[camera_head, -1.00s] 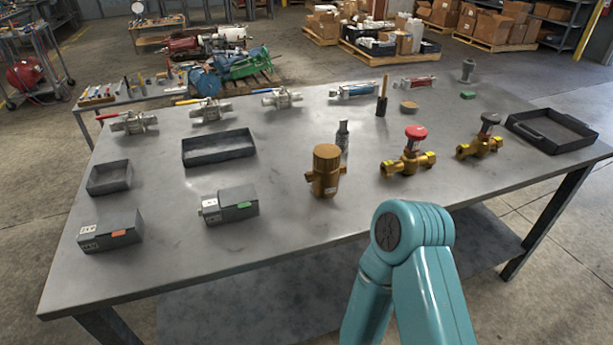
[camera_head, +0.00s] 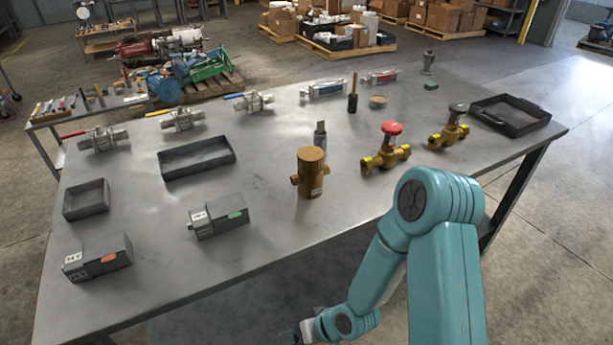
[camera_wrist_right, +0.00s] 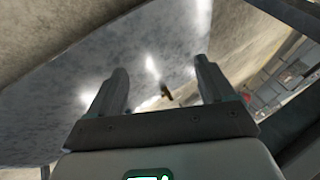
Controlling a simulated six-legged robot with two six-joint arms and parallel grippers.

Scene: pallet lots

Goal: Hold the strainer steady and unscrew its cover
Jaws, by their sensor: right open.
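The strainer (camera_head: 311,180) is a bronze-coloured body with side ports, standing upright near the front middle of the grey table. Its round cover (camera_head: 311,154) is on top. My right arm comes in from the lower right, in front of the table edge. My right gripper (camera_head: 296,336) is at the bottom edge of the head view, below and apart from the strainer, and partly cut off. In the right wrist view its two fingers (camera_wrist_right: 161,88) are spread with nothing between them. My left gripper is not in view.
Red-handled (camera_head: 386,150) and black-handled (camera_head: 449,130) brass valves stand right of the strainer. A grey bottle-like thing (camera_head: 320,135) stands close behind it. Grey boxes (camera_head: 217,218) and trays (camera_head: 197,158) lie left. The table (camera_head: 262,225) is bare between strainer and grey boxes.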

